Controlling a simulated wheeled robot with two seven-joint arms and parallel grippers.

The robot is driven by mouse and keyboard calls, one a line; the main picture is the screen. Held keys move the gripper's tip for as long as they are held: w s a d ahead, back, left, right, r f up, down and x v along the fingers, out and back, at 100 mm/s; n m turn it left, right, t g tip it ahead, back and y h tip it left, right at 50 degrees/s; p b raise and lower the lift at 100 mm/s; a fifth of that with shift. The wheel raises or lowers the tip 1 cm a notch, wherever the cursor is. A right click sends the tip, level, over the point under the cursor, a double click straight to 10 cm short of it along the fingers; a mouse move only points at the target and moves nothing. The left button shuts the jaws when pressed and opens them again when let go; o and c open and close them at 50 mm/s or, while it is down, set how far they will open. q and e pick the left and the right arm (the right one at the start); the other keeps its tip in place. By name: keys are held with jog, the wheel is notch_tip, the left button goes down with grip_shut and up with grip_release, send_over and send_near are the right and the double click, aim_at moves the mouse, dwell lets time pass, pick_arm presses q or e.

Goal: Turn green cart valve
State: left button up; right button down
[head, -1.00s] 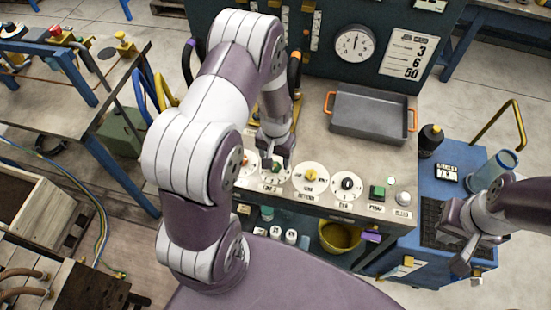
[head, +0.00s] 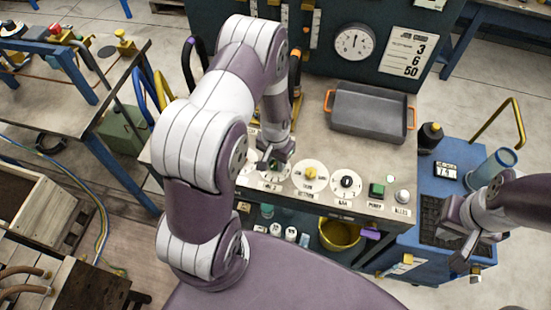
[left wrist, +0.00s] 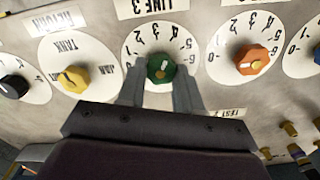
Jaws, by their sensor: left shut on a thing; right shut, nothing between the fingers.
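The green valve knob (left wrist: 160,68) sits on a white dial marked with numbers, under a label reading LINE 3, in the left wrist view. My left gripper (left wrist: 157,84) is shut on this knob, one finger on each side. The knob's pale pointer mark shows between the fingers. In the head view my left gripper (head: 273,160) reaches down to the cart's panel (head: 235,186) and partly covers the knob and its dial. My right gripper (head: 462,258) is shut and empty, over the blue unit at the right.
An orange knob (left wrist: 251,59) and a yellow knob (left wrist: 74,78) flank the green one. A black knob (head: 346,182) and green button (head: 377,190) lie further right. A grey tray (head: 370,110) with orange handles stands behind them. A gauge (head: 354,43) is on the back board.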

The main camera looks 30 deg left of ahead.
aim_at(275, 163)
pick_arm(q)
jog(key=o, duration=1)
jog(key=shift+o, duration=0.2)
jog(key=shift+r, duration=0.1)
jog(key=shift+r, duration=0.1)
notch_tip(275, 163, up, 12)
jog(key=b, duration=0.1)
jog(key=shift+r, duration=0.25)
jog(key=s+d+r+t, duration=0.1)
jog(key=s+d+r, duration=0.4)
jog(key=s, duration=0.4)
jog(key=shift+r+n, duration=0.4)
jog(key=shift+r, duration=0.3)
